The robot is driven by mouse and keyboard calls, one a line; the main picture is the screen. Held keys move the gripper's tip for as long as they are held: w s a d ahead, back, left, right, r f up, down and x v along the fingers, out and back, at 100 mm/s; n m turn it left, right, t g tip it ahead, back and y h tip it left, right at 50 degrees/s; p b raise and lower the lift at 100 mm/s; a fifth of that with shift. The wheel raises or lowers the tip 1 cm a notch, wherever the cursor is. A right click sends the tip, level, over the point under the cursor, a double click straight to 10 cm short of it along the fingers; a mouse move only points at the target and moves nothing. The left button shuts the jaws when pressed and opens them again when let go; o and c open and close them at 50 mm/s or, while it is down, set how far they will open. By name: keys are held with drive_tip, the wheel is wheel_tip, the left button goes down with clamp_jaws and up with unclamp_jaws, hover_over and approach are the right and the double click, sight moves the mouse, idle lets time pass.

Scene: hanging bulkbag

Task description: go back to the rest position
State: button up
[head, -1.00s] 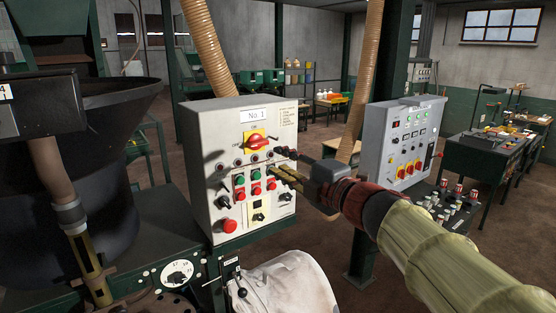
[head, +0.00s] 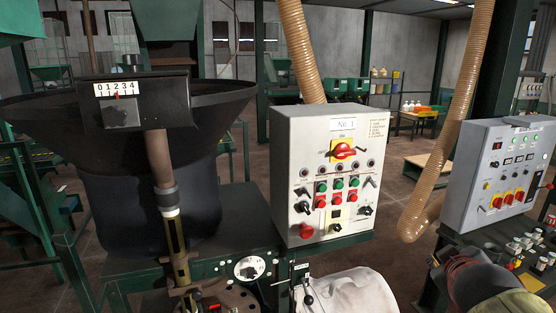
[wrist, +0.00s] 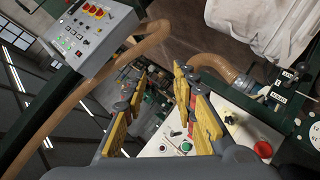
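My gripper (wrist: 160,82) shows in the wrist view with its yellow-padded fingers spread apart and nothing between them. It is open and apart from the panels. In the head view only part of my arm shows, low at the right edge; the gripper itself is not visible there. The light grey No. 1 control box (head: 332,180), with a red-and-yellow rotary switch (head: 343,151), stands in the middle of the head view. It also shows behind the fingers at the lower right of the wrist view (wrist: 240,132).
A second grey panel (head: 490,170) stands at the right, above a console with several knobs. A ribbed hose (head: 455,130) hangs between the panels. A black hopper (head: 150,200) with a counter display (head: 118,90) stands left. A white bag (head: 345,292) is below the No. 1 box.

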drive_tip(key=s+a+f+m+g+y, duration=0.1)
drive_tip(key=s+a+f+m+g, duration=0.1)
drive_tip(key=s+a+f, duration=0.3)
drive_tip(key=s+a+f+m+g+y, duration=0.2)
drive_tip(key=s+a+f+m+g, duration=0.1)
drive_tip(key=s+f, duration=0.4)
drive_tip(key=s+a+y, duration=0.2)
drive_tip(key=s+a, duration=0.5)
drive_tip(key=a, duration=0.3)
drive_tip(key=shift+s+f+n+y, duration=0.15)
drive_tip(key=shift+s+n+y, duration=0.15)
drive_tip(key=shift+n, duration=0.1)
drive_tip(key=shift+w+d, duration=0.1)
